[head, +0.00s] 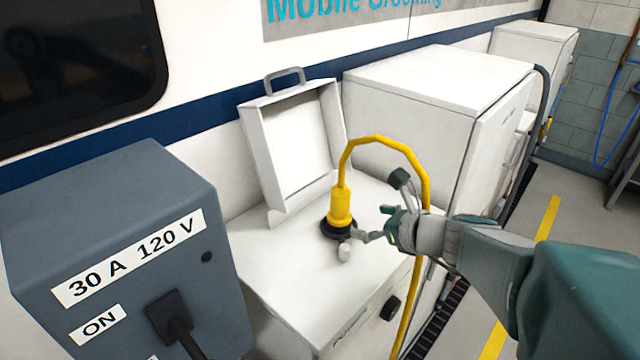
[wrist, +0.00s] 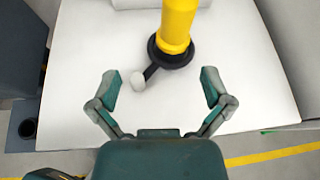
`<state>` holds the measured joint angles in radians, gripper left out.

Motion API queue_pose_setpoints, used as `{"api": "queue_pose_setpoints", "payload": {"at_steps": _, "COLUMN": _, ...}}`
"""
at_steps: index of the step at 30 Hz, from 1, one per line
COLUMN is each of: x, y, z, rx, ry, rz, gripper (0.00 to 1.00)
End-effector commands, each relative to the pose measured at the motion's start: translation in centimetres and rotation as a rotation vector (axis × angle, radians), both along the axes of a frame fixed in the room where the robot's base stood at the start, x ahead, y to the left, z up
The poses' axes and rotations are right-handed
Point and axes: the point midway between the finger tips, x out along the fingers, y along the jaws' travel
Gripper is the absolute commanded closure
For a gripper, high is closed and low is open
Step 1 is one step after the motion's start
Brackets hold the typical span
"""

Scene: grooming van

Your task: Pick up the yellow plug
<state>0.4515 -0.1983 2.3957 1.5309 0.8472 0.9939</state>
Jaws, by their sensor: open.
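The yellow plug (head: 341,208) stands upright on top of a white cabinet, with a black ring at its base. A yellow cable arcs up from its top and hangs down over the cabinet's front edge. My gripper (head: 374,225) is just to the right of the plug, apart from it. In the wrist view the plug (wrist: 177,28) is ahead of my open, empty gripper (wrist: 158,88), a little right of the middle between the fingers. A small light knob on a dark arm (wrist: 139,80) sticks out from the plug's base towards the fingers.
The white cabinet (head: 285,262) has a raised lid (head: 291,146) behind the plug. A grey power box (head: 120,235) marked 30 A 120 V stands at left. A larger white cabinet (head: 415,115) stands behind my arm. Floor is open at right.

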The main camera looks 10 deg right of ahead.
Motion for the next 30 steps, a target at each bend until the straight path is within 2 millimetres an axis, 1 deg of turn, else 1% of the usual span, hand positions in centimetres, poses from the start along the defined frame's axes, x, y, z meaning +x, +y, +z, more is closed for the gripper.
{"api": "queue_pose_setpoints", "payload": {"at_steps": 2, "x": 0.5, "y": -0.8, "z": 0.0, "rx": 0.060, "ry": 0.010, "rz": -0.053, "gripper": 0.01}}
{"api": "queue_pose_setpoints", "payload": {"at_steps": 5, "x": 1.0, "y": -0.9, "z": -0.1, "rx": 0.095, "ry": 0.014, "rz": -0.081, "gripper": 0.01}}
{"api": "queue_pose_setpoints", "payload": {"at_steps": 8, "x": 2.1, "y": -0.3, "z": -0.6, "rx": 0.101, "ry": 0.017, "rz": -0.083, "gripper": 0.01}}
{"api": "queue_pose_setpoints", "payload": {"at_steps": 12, "x": 4.1, "y": 0.7, "z": -1.5, "rx": 0.098, "ry": 0.017, "rz": -0.081, "gripper": 0.01}}
{"api": "queue_pose_setpoints", "payload": {"at_steps": 15, "x": 5.0, "y": 1.1, "z": -2.0, "rx": 0.096, "ry": 0.017, "rz": -0.082, "gripper": 0.01}}
{"api": "queue_pose_setpoints", "payload": {"at_steps": 20, "x": 6.1, "y": 1.6, "z": -2.4, "rx": 0.096, "ry": 0.015, "rz": -0.082, "gripper": 0.01}}
{"api": "queue_pose_setpoints", "payload": {"at_steps": 27, "x": 9.1, "y": 3.0, "z": -3.7, "rx": 0.096, "ry": 0.015, "rz": -0.081, "gripper": 0.01}}
{"api": "queue_pose_setpoints", "payload": {"at_steps": 30, "x": 9.7, "y": 3.3, "z": -4.0, "rx": 0.094, "ry": 0.014, "rz": -0.082, "gripper": 0.01}}
